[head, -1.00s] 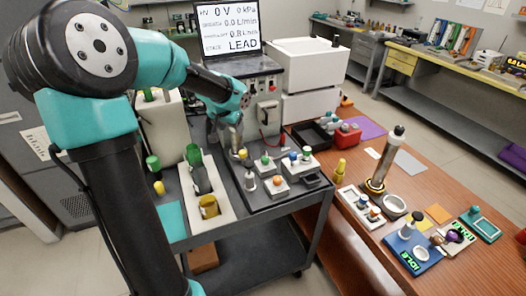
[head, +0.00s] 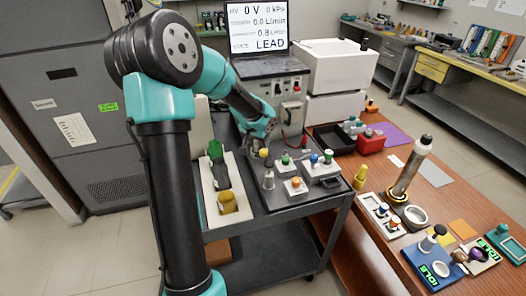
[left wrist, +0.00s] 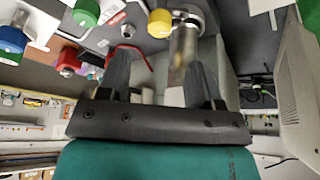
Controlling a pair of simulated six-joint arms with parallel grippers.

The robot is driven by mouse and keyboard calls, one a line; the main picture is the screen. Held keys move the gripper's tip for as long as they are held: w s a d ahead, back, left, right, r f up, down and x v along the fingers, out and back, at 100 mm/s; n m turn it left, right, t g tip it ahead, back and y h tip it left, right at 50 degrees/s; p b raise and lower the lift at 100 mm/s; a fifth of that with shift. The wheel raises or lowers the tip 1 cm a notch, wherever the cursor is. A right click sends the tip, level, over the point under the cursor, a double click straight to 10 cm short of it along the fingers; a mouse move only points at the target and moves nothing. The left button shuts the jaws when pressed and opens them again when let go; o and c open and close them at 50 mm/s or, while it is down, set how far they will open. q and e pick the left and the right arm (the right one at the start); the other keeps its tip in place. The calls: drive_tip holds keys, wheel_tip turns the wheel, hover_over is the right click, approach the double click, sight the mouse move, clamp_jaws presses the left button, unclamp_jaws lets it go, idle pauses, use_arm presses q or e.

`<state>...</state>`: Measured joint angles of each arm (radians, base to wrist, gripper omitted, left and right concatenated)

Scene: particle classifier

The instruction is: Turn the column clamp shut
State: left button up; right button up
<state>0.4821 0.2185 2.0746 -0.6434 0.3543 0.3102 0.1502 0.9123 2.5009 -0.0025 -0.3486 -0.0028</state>
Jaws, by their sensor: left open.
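My left gripper (head: 256,146) is at the back of the black cart top, below the instrument's front, small and partly hidden by its own arm in the head view. In the left wrist view its two dark fingers (left wrist: 160,82) are apart. A silver metal post (left wrist: 184,52) with a collar at its end shows beyond and between them; contact cannot be told. A yellow knob (left wrist: 160,22) sits beside the post, and a yellow knob also shows close to the gripper in the head view (head: 264,152). Which part is the column clamp is unclear. My right gripper is not in view.
The instrument's screen (head: 258,27) reads LEAD. Small blocks with coloured knobs (head: 295,187) and a white tray (head: 237,216) with green and yellow items are on the cart. A tall silver cylinder (head: 412,170) stands on the wooden table at right.

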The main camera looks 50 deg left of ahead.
sight(263, 151)
use_arm(q)
drive_tip(key=x, duration=0.8)
drive_tip(key=shift+f, duration=0.25)
drive_tip(key=shift+c, duration=0.4)
drive_tip(key=c, duration=0.8)
drive_tip(key=shift+c, duration=0.2)
drive_tip(key=shift+a+m+h, duration=0.15)
drive_tip(key=shift+m+h, duration=0.45)
drive_tip(key=shift+m, duration=0.9)
drive_tip(key=shift+r, duration=0.1)
drive_tip(key=o, duration=0.9)
